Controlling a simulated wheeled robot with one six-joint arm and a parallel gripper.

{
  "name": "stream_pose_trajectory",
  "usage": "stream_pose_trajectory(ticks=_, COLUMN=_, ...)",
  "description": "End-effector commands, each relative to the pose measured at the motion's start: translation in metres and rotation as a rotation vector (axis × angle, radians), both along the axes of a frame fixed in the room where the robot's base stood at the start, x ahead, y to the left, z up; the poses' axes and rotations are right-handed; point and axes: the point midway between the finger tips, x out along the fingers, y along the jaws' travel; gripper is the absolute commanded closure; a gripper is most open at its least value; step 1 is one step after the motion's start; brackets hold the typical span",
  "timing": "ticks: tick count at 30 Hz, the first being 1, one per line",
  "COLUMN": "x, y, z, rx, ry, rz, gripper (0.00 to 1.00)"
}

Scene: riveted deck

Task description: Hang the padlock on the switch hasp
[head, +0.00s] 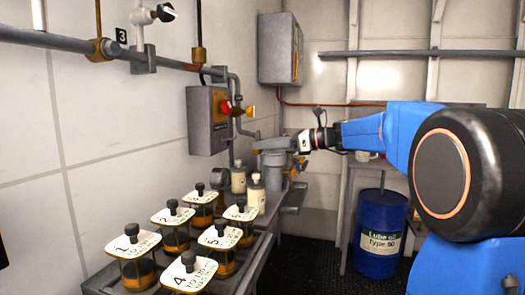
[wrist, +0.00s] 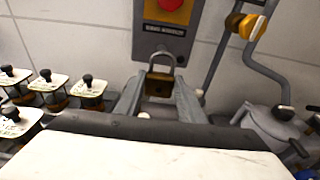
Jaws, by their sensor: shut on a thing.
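The brass-coloured padlock (wrist: 159,86) sits between the two grey fingers of my gripper (wrist: 158,98) in the wrist view. Its grey shackle stands upward, towards the wall. The grey switch box (wrist: 152,28) with a red button is just beyond and above the padlock; a gap in the picture separates their main bodies. In the head view the switch box (head: 203,122) is on the left wall, and my gripper (head: 272,146) is to its right and a little lower. I cannot make out the padlock in the head view, nor the hasp clearly in either view.
Several numbered sample jars (head: 131,262) stand on the bench (head: 205,283) along the wall. Pale bottles (head: 256,193) stand beyond them. A pipe with a yellow valve handle (wrist: 249,26) runs right of the switch box. A blue drum (head: 380,225) stands below right.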

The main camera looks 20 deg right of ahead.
Motion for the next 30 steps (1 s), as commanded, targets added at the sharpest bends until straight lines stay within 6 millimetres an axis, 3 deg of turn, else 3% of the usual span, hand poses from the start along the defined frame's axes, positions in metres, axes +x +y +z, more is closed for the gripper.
stream_pose_trajectory(ticks=30, x=0.028, y=0.039, z=-0.005, rx=0.000, ry=0.000, rz=0.002, gripper=0.89)
